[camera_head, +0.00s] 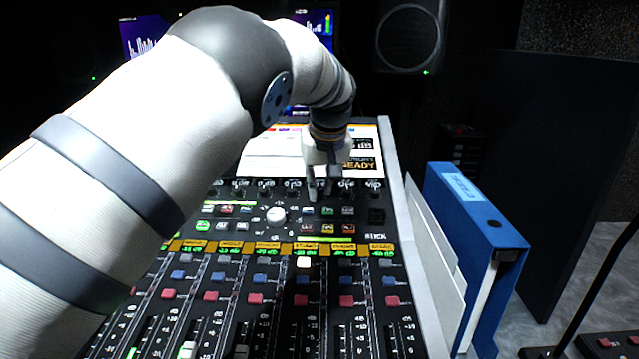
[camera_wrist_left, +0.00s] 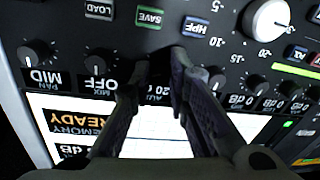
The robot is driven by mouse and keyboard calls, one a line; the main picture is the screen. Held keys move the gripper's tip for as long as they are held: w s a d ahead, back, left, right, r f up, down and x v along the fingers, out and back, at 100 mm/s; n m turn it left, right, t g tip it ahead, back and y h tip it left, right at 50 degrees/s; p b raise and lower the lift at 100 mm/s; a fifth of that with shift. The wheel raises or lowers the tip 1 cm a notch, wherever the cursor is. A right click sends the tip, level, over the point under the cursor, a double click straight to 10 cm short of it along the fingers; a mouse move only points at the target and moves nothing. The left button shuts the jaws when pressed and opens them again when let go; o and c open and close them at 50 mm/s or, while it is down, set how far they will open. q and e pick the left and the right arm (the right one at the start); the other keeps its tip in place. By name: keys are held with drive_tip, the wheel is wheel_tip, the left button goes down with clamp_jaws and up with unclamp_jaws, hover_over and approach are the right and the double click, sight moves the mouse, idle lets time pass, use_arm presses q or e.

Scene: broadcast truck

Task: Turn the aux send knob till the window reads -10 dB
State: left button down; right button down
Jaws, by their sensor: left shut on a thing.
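My left gripper (camera_head: 320,186) reaches down to the row of small dark knobs at the far end of the mixing desk. In the left wrist view its two fingers (camera_wrist_left: 160,74) are closed around a small knob between the MIX and dB knobs. This is the aux send knob, by the AUX label beside it. The fingers hide nearly all of it. Its small window (camera_wrist_left: 158,92) shows upside down between the fingers, partly covered; its full reading cannot be made out. My right gripper is not in view.
A large white knob (camera_head: 276,214) with a number scale stands near the gripper; it also shows in the left wrist view (camera_wrist_left: 266,20). Neighbouring small knobs sit close on both sides. Coloured buttons and faders fill the near desk. A blue binder (camera_head: 478,225) stands at right.

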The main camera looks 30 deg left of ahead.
use_arm(q)
drive_tip(key=m+p, duration=0.1)
drive_tip(key=m, duration=0.3)
drive_tip(key=shift+s+m, duration=0.1)
drive_tip(key=shift+m, duration=0.2)
drive_tip(key=m, duration=0.5)
drive_tip(key=shift+f+t+p, duration=0.1)
drive_tip(key=shift+t+p, duration=0.2)
drive_tip(key=shift+p, duration=0.1)
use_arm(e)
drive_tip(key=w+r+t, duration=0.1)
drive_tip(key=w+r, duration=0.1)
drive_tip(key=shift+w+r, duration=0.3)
use_arm(q)
drive_tip(key=shift+m, duration=0.4)
drive_tip(key=c, duration=1.5)
unclamp_jaws()
drive_tip(key=v, duration=1.2)
drive_tip(key=shift+s, duration=0.15)
